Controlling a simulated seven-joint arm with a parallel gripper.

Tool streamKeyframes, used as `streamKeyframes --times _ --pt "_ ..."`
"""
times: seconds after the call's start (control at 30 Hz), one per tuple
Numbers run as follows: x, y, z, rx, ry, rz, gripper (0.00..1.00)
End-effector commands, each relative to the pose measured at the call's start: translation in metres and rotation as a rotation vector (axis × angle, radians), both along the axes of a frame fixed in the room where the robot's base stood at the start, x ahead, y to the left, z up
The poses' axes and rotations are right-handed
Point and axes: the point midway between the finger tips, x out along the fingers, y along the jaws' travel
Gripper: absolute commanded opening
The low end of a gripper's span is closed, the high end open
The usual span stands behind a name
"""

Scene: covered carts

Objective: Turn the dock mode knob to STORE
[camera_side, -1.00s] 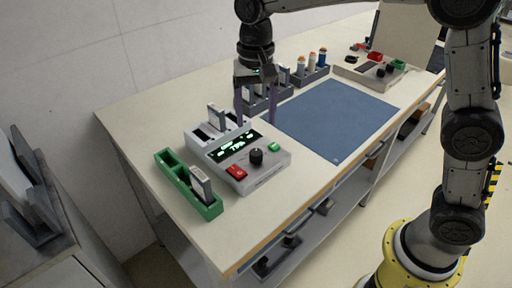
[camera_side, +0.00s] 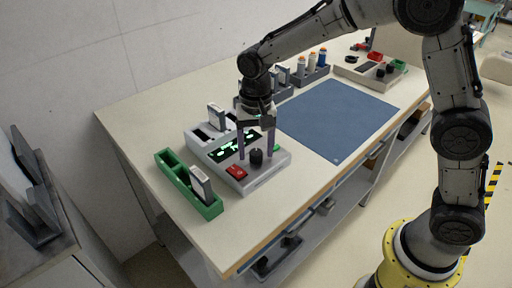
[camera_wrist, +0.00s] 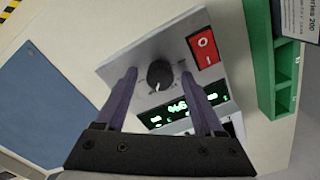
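The dock (camera_side: 262,175) is a light grey box near the front left of the table. Its black mode knob (camera_side: 256,157) stands on the front panel; in the wrist view the knob (camera_wrist: 160,75) shows a white pointer line. Its labels are too small to read. My gripper (camera_side: 256,150) is above the dock, pointing down. In the wrist view its two purple fingers (camera_wrist: 160,80) are apart, with the knob visible between their tips and nothing gripped. I cannot tell whether the fingertips are level with the knob. The lit green display (camera_wrist: 182,108) lies partly behind the fingers.
A green rack (camera_side: 206,209) with a grey module stands left of the dock. A blue mat (camera_side: 340,118) lies clear to the right. Bottles (camera_side: 310,61) stand in a rack behind.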

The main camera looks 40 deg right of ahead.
Motion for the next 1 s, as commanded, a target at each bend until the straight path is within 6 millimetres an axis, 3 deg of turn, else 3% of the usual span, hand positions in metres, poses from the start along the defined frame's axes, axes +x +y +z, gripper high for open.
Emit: streamKeyframes --times 0.03,0.37,0.73,1.0 --pt "0.0000 0.0000 0.0001 0.000 0.000 0.000 0.59" --pt "0.0000 0.0000 0.0004 0.000 0.000 0.000 0.00" --pt "0.0001 -0.0001 0.0007 0.000 0.000 0.038 0.00" --pt "-0.0001 -0.0002 0.0010 0.000 0.000 0.200 0.00"
